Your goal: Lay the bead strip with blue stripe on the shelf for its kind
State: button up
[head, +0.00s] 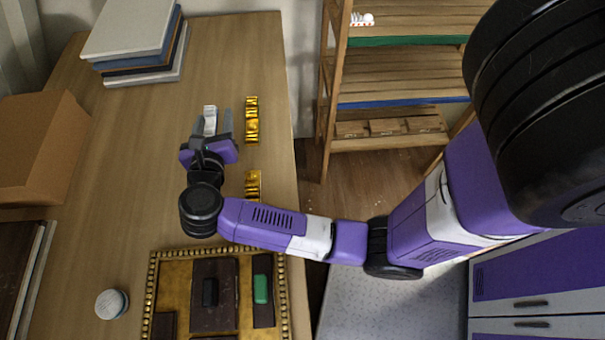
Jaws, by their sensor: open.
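A short white strip (210,113) lies on the wooden table, between the two grey fingers of my gripper (213,124). My gripper is open around it; I cannot tell whether a finger touches it. Its near part is hidden by the gripper, and no blue stripe can be made out on it. A wooden shelf unit stands to the right of the table. One shelf has a blue front edge (400,103), and the shelf above it has a green front edge (410,41). A small white beaded piece (362,19) rests on the green-edged shelf. The blue-edged shelf looks bare where visible.
Two gold ornate strips (252,120) (253,186) lie right of my gripper. A gilt-framed panel (152,283) lies at the front. Open floor separates table and shelves.

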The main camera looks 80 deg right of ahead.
jog(key=s+a+r+n+t, duration=0.4)
jog(key=s+r+n+t, duration=0.7)
jog(key=n, duration=0.8)
jog(key=s+a+f+n+g+y, duration=0.1)
jog(key=s+a+n+y, duration=0.6)
jog(key=n, duration=0.7)
jog(key=s+a+f+n+y, duration=0.4)
jog(key=s+a+n+y, duration=0.3)
jog(key=n, duration=0.7)
jog(key=shift+s+a+f+n+g+y, duration=0.2)
jog(key=shift+s+a+n+g+y, duration=0.15)
jog(key=shift+s+a, duration=0.55)
jog(key=shift+o, duration=0.5)
jog(key=shift+s+d, duration=0.15)
jog(key=shift+d, duration=0.05)
